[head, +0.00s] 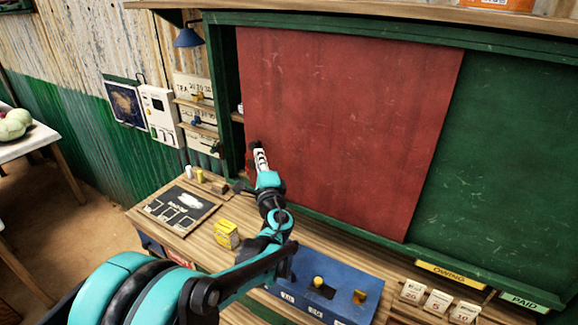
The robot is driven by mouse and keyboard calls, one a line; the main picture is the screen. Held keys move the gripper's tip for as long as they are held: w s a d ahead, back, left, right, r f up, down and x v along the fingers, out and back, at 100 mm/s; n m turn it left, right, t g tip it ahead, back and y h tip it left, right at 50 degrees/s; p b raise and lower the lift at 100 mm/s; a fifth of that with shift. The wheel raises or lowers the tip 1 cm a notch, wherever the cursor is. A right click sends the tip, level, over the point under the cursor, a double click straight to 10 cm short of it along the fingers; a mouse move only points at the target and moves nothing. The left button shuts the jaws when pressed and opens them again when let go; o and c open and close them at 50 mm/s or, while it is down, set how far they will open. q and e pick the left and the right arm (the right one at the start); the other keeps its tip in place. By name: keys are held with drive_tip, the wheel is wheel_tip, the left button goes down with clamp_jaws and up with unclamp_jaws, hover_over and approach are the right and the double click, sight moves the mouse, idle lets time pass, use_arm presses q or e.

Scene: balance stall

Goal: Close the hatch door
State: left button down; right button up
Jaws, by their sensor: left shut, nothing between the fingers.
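The hatch door (340,110) is a large red sliding panel in a dark green frame (216,90). It covers most of the left part of the opening, and a narrow dark gap shows between its left edge and the frame's left post. My left gripper (254,146) is shut and empty, in front of the door's lower left edge. I cannot tell whether its tip touches the door. The gripper and wrist hide part of that edge. My right gripper is not in view.
A wooden counter (330,245) runs below the hatch. On it are a chalkboard sign (180,207), a yellow box (226,234), a blue box (325,292) and price cards (438,302). A green panel (505,170) fills the right side.

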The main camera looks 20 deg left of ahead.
use_arm(q)
drive_tip(key=w+a, duration=0.1)
drive_tip(key=a, duration=0.7)
drive_tip(key=shift+w, duration=0.4)
drive_tip(key=shift+a, duration=0.1)
drive_tip(key=w+d+p+v, duration=0.1)
drive_tip(key=d+v, duration=0.1)
drive_tip(key=v, duration=1.1)
drive_tip(key=shift+w+f, duration=0.25)
drive_tip(key=shift+w, duration=0.1)
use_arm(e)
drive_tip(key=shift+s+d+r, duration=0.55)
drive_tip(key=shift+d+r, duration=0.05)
